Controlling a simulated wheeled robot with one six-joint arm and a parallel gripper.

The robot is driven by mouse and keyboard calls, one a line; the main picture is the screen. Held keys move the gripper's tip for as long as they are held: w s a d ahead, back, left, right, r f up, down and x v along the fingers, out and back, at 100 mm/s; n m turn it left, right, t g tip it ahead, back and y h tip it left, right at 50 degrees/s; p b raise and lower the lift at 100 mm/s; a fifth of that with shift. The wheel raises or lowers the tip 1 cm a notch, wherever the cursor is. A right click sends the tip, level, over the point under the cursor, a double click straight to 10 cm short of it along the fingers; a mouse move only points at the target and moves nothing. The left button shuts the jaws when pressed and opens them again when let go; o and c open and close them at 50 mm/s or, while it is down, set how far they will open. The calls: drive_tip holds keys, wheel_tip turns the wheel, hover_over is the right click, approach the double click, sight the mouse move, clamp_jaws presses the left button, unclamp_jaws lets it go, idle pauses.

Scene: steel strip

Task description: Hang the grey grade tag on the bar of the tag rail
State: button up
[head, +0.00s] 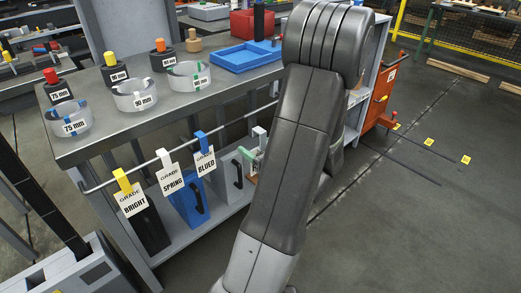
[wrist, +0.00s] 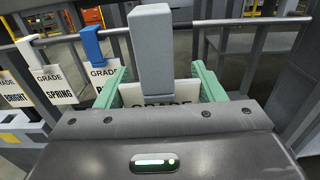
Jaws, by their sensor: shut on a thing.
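The grey grade tag, with a thick grey hook (wrist: 152,45) above a white card, stands upright between the green fingers of my gripper (wrist: 162,88). The gripper is shut on it. The card's lower part is hidden by the gripper body; only the word GRADE shows. The bar of the tag rail (wrist: 221,23) runs behind the hook in the wrist view. In the head view the grey hook (head: 259,132) shows just below the line of the bar (head: 229,124), beside my arm, which hides part of the gripper. I cannot tell whether hook and bar touch.
Yellow BRIGHT (head: 131,199), white SPRING (head: 171,181) and blue BLUED (head: 205,162) tags hang on the bar to the left. A steel bench (head: 110,132) with rings, plugs and a blue tray (head: 244,57) stands behind the rail. Bins (head: 188,202) sit on the shelf below.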

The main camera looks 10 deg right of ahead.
drive_tip(key=x, duration=1.3)
drive_tip(key=shift+b, duration=0.4)
idle(0.7)
drive_tip(key=shift+w+a, duration=0.15)
drive_tip(key=shift+f+b, duration=1)
drive_tip(key=shift+f+b, duration=0.6)
drive_tip(key=o, duration=1.1)
